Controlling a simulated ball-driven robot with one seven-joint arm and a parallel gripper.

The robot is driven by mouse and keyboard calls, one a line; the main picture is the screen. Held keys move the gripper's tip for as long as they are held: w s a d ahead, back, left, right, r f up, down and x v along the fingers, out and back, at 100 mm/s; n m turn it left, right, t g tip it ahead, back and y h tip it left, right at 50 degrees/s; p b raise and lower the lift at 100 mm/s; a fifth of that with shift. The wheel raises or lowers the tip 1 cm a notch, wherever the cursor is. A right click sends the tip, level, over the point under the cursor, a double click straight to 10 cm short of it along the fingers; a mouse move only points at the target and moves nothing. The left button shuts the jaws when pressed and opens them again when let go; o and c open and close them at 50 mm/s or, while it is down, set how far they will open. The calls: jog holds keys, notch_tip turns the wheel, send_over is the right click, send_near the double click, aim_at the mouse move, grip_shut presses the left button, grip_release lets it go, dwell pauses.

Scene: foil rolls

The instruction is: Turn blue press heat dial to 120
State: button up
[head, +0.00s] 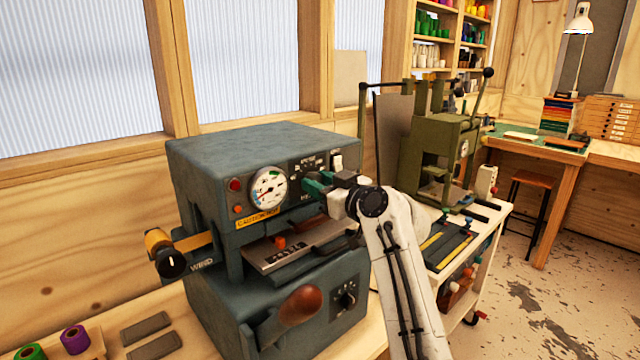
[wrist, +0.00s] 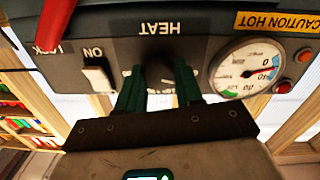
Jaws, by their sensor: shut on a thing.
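The blue press (head: 240,150) stands on the bench in the middle of the head view. Its front panel shows upside down in the wrist view (wrist: 210,50), with the word HEAT above the heat dial (wrist: 153,74). My gripper (head: 314,186) reaches the upper right of the panel from the right. In the wrist view my gripper (wrist: 158,82) has its two green fingers on either side of the dark dial, shut on it. The fingers cover most of the dial and its scale, so I cannot read its setting. In the head view my gripper hides the dial.
Beside the dial are a white ON switch (wrist: 97,78), a red part (wrist: 55,20) near the LOCK label, and a round gauge (wrist: 247,69). A CAUTION HOT label (wrist: 277,21) is near the gauge. A green press (head: 440,150) stands behind my arm.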

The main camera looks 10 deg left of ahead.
jog(key=shift+c, duration=1.3)
jog(key=shift+m, duration=0.3)
jog(key=m, duration=0.3)
jog(key=shift+r+m, duration=0.1)
jog(key=shift+m, duration=0.2)
jog(key=m+p, duration=0.2)
jog(key=m, duration=0.2)
jog(key=shift+m, duration=0.3)
jog(key=m+p, duration=0.2)
jog(key=m, duration=0.2)
jog(key=shift+r+g, duration=0.1)
jog(key=shift+g, duration=0.2)
jog(key=shift+m+p, duration=1.15)
jog(key=shift+m, duration=1.15)
